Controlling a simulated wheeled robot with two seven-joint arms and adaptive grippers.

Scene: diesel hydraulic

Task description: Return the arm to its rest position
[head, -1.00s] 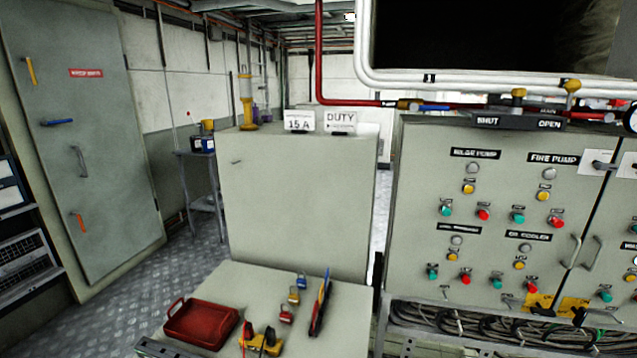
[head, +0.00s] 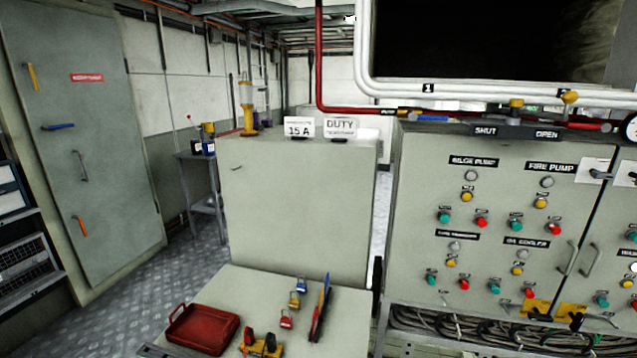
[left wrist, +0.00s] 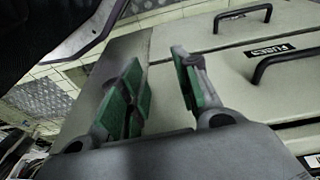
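My left gripper (left wrist: 160,92) shows only in the left wrist view. Its two fingers with green pads stand apart, with nothing between them. Behind it are pale grey panels with black handles and a label that seems to read FUSES (left wrist: 270,51). Neither gripper nor arm shows in the head view, and my right gripper is in no frame.
A grey bench (head: 255,290) in front holds a red tray (head: 203,328), several small padlocks (head: 294,299) and a yellow-and-red item (head: 262,345). A grey cabinet (head: 295,205) stands behind. A control panel (head: 500,210) is at right. Floor (head: 190,265) is clear at left.

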